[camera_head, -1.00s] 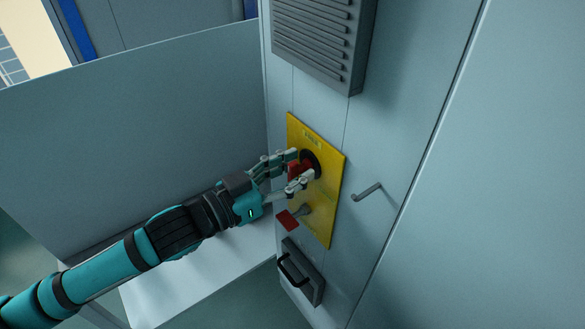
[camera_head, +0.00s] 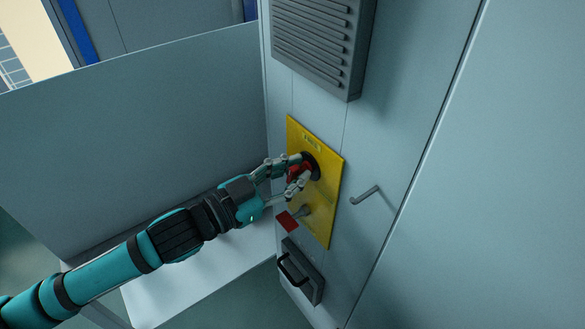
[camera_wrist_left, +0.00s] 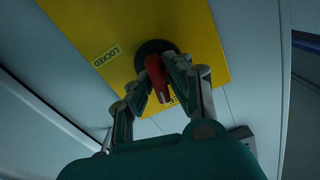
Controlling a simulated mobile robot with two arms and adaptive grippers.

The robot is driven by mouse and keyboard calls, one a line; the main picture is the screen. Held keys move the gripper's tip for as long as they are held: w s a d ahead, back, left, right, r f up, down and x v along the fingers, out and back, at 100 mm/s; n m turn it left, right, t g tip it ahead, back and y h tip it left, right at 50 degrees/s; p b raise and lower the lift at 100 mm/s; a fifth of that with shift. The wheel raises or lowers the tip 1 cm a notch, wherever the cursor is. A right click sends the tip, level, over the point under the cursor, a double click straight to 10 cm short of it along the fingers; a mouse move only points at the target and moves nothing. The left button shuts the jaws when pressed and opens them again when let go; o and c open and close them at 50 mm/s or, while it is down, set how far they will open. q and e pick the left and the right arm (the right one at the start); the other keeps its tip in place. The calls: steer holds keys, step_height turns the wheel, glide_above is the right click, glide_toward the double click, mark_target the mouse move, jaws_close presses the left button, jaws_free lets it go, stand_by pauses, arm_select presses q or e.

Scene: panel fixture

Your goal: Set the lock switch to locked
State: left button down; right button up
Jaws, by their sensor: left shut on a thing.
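The lock switch is a red handle (camera_head: 295,174) on a black round base (camera_head: 311,160), mounted on a yellow plate (camera_head: 325,195). In the left wrist view the red handle (camera_wrist_left: 157,76) points from the black base (camera_wrist_left: 155,50) toward a partly hidden label (camera_wrist_left: 173,99) ending in what looks like "EE". The "LOCKED" label (camera_wrist_left: 105,56) is off to the left of the base, and the handle does not point at it. My left gripper (camera_head: 293,176) is shut on the red handle, one finger on each side. My right gripper is not in view.
Below the switch hangs a red tag (camera_head: 287,221) beside a small grey part (camera_head: 303,211) on the plate. A grey hook-like lever (camera_head: 366,194) sticks out to the right. A box with a black handle (camera_head: 302,272) is below, and a louvred vent (camera_head: 318,42) is above.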

arm_select(q)
steer(key=m+p, duration=0.1)
steer(key=m, duration=0.2)
steer(key=shift+m, duration=0.4)
steer(key=m+p, duration=0.1)
steer(key=m, duration=0.2)
steer(key=shift+s+m, duration=0.1)
steer(key=shift+m, duration=0.2)
steer(key=m+p, duration=0.1)
steer(key=m, duration=0.3)
steer(key=shift+d+f+p, duration=0.1)
steer(key=shift+p, duration=0.25)
steer(key=shift+f+m+p, duration=0.15)
steer(key=shift+m+p, duration=0.25)
steer(key=shift+m, duration=1.6)
steer(key=c, duration=1.4)
jaws_free()
steer(key=shift+o, duration=0.2)
steer(key=shift+s, duration=0.1)
